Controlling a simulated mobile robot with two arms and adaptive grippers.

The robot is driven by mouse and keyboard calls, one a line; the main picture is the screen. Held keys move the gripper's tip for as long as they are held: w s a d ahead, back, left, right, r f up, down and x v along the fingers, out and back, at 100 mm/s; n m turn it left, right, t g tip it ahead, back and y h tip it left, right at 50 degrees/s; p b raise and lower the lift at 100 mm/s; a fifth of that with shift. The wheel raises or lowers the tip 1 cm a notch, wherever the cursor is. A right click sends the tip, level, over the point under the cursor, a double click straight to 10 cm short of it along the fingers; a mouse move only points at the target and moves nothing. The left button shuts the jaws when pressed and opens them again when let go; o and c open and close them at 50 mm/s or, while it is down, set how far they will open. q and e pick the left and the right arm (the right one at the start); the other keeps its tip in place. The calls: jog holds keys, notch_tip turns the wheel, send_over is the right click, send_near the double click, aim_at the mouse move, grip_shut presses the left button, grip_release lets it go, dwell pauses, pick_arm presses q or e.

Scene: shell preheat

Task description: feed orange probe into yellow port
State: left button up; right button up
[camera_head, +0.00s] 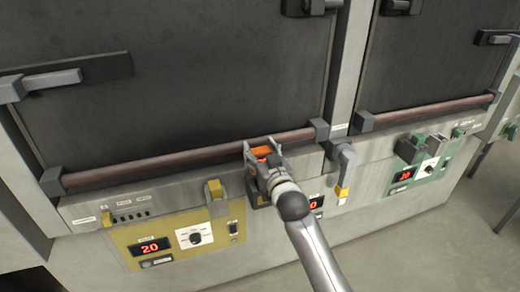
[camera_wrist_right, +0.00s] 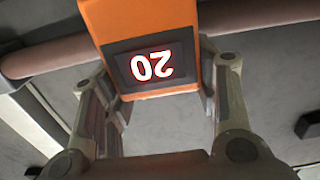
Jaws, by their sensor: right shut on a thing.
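In the head view my right gripper (camera_head: 262,150) is shut on the orange probe (camera_head: 261,151), in front of the left oven's lower ledge. In the right wrist view the orange probe (camera_wrist_right: 140,25) fills the top middle, its dark display reading 20 upside down, between the fingers of the right gripper (camera_wrist_right: 160,105). A yellow block (camera_head: 215,188) sits on the ledge above the yellow panel, left of the gripper. A dark fitting (camera_head: 256,198) with yellow on it is partly hidden under the gripper. I cannot tell which is the port opening. My left gripper is not in view.
The yellow panel (camera_head: 150,248) has a red 20 display and a dial. A brown rail (camera_head: 190,160) runs just above the ledge. The green panel (camera_head: 425,175) with green fittings is farther right.

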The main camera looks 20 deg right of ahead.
jog(key=shift+f+b, duration=1)
jog(key=shift+f, duration=0.75)
jog(key=o, duration=1.2)
jog(key=shift+c, duration=0.2)
jog(key=shift+f, duration=0.1)
jog(key=s, duration=1.2)
jog(key=shift+d, duration=0.2)
